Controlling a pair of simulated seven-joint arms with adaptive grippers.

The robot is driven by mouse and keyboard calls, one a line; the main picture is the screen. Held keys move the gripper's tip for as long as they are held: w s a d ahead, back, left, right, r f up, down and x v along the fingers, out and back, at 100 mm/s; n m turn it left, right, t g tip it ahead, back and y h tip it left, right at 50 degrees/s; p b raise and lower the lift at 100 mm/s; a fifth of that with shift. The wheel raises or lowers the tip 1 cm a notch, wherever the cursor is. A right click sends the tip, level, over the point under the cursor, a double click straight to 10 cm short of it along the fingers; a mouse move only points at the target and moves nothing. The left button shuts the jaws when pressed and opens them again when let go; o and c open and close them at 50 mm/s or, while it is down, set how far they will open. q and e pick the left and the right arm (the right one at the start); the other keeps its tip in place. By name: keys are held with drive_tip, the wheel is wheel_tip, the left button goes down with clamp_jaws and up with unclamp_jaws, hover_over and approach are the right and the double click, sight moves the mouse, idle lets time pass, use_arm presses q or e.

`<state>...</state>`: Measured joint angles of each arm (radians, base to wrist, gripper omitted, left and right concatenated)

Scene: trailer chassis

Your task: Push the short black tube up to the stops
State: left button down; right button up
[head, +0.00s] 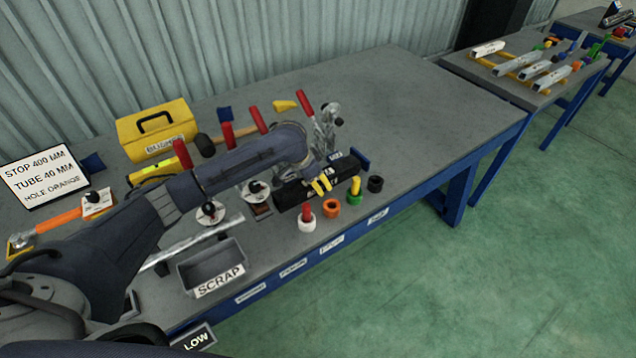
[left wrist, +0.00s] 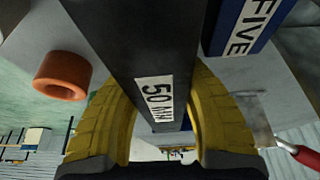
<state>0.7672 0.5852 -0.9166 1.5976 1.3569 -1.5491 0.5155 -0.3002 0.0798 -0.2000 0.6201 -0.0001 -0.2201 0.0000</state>
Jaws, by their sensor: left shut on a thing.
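The black tube (head: 290,197) lies on the grey table under my left gripper. In the left wrist view the tube (left wrist: 120,50) carries a white "50 MM" label. My left gripper (head: 321,186) has yellow fingers, one on each side of the tube, shut on it; they also show in the left wrist view (left wrist: 160,125). A blue block (head: 362,157) stands by the tube's right end in the head view. In the left wrist view a blue block (left wrist: 238,30) marked "FIVE" is beside the tube. Whether the tube touches any stop is hidden. My right gripper is not in view.
Red-handled clamps (head: 305,100) stand behind the tube. White, orange (head: 331,207), green and black rings line the front edge. A scrap tray (head: 213,265), a yellow toolbox (head: 157,130) and a sign (head: 43,177) are to the left. The table's right part is clear.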

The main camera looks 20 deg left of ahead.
use_arm(q)
drive_tip(key=shift+w+d+f, duration=0.1)
drive_tip(key=shift+w+d, duration=0.6)
drive_tip(key=shift+w, duration=0.05)
idle(0.7)
drive_tip(key=shift+w, duration=0.1)
drive_tip(key=c, duration=0.7)
unclamp_jaws()
